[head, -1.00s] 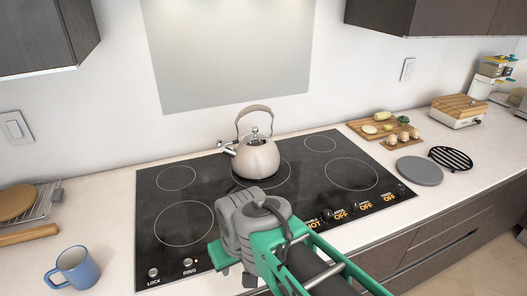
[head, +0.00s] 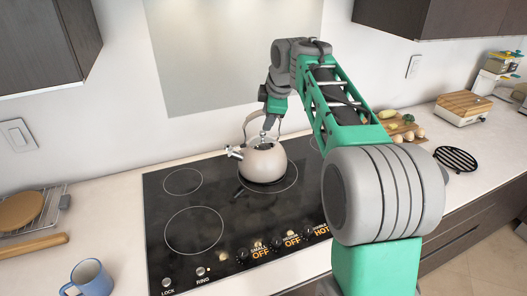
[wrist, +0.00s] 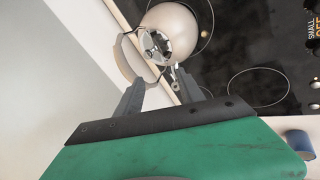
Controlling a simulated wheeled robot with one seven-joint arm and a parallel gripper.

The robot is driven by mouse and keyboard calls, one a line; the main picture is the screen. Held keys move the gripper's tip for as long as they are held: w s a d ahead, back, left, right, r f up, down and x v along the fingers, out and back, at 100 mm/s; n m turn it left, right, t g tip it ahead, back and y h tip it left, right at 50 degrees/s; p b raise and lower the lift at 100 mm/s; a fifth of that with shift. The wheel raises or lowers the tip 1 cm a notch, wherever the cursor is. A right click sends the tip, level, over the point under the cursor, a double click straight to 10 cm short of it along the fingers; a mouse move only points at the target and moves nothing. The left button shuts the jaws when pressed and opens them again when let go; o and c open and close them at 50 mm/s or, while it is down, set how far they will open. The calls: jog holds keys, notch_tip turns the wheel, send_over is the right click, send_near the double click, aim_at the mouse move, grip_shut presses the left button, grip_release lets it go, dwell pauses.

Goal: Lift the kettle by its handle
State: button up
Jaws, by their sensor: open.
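The beige kettle (head: 262,163) stands upright on the black cooktop (head: 190,212), with its spout to the left in the head view. Its arched handle (head: 246,126) rises over the lid. My gripper (head: 269,118) reaches down at the top of the handle, above the lid, and partly hides it. In the wrist view, the two dark fingers of my gripper (wrist: 159,78) are apart. The kettle (wrist: 172,24) is beyond the fingertips, and its handle (wrist: 127,62) curves close to the left finger. I cannot tell whether they touch.
A blue mug (head: 88,277) stands at the front left. A wooden rolling pin (head: 35,246) and a wire rack (head: 50,207) lie at the left. A black trivet (head: 456,158) is at the right. The wall is close behind the kettle.

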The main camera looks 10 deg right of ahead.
jog(key=w+f+n+p, duration=0.1)
jog(key=w, duration=0.2)
jog(key=w+f+n+p, duration=0.1)
jog(key=w+f, duration=0.1)
jog(key=w, duration=0.2)
jog(key=w+f+n+p, duration=0.1)
jog(key=w, duration=0.2)
jog(key=shift+w+d+f+n+t, duration=0.25)
jog(key=shift+d+f+n+t, duration=0.05)
jog(key=shift+d+f+n, duration=0.1)
jog(key=shift+c, duration=0.4)
grip_shut()
jog(key=shift+r, duration=0.3)
